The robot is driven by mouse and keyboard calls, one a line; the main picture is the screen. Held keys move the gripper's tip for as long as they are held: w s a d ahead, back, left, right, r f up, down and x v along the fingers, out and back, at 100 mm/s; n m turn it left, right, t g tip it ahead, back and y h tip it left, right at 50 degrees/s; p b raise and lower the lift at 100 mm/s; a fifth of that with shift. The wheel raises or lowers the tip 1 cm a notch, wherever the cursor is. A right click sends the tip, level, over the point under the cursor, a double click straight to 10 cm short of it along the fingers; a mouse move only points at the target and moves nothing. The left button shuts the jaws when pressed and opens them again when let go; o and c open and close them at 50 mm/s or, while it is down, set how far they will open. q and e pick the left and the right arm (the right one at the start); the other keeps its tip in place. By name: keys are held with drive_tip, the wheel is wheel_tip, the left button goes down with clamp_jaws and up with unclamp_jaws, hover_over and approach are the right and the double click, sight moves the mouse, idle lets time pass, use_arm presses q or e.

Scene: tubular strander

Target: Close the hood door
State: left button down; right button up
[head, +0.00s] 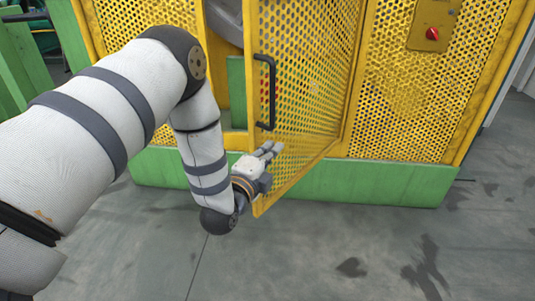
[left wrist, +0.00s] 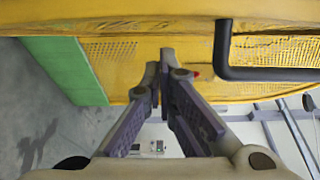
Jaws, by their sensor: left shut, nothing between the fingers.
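The hood door (head: 308,75) is a yellow perforated panel, standing ajar and swung out from the yellow housing. A black bar handle (head: 270,92) is near its free edge. My left gripper (head: 273,148) is at the door's lower part, below the handle, with its fingers pointing toward the panel. In the left wrist view, its fingers (left wrist: 166,58) are together and empty, in front of the yellow door (left wrist: 185,27). The handle (left wrist: 223,58) is to their right, outside the fingers. I cannot tell whether the fingertips touch the panel. My right gripper is not in view.
The yellow perforated housing (head: 405,110) stands on a green base (head: 375,183). A red knob (head: 432,33) sits on a yellow box at the upper right. Part of the opening shows left of the door. The grey floor (head: 330,245) in front is clear.

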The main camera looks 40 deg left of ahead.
use_arm(q)
drive_tip(key=shift+a+r, duration=0.1)
drive_tip(key=shift+a, duration=0.75)
drive_tip(key=shift+a, duration=0.1)
